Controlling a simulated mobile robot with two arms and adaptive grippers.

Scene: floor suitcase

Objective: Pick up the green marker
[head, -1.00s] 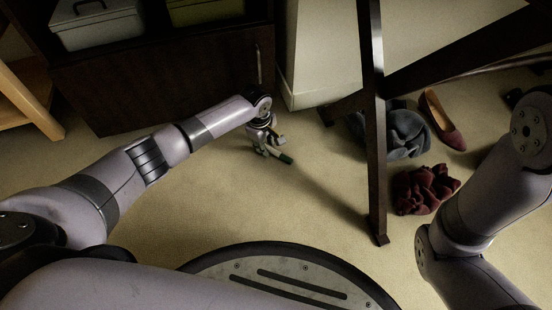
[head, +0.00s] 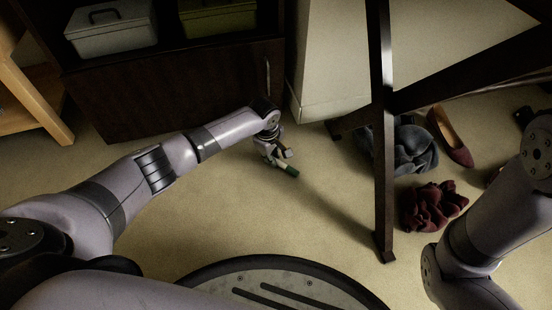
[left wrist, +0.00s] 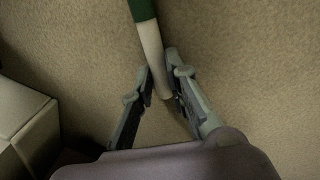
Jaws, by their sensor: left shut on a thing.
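The green marker has a pale barrel and a dark green end; in the head view its green end (head: 287,169) shows at the fingers of my left gripper (head: 277,157), low over the carpet. In the left wrist view the pale barrel of the marker (left wrist: 151,48) runs between the two fingers of my left gripper (left wrist: 161,84), with the green end at the top edge. The left gripper is shut on the barrel. I cannot tell whether the marker touches the floor. My right arm shows at the right edge; its gripper is out of view.
A dark cabinet (head: 190,90) with bins (head: 112,28) stands behind the left gripper. A dark table leg (head: 382,150) rises to its right. Beyond lie a grey cloth (head: 412,150), a maroon cloth (head: 432,205) and a maroon shoe (head: 452,140). Carpet in front is clear.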

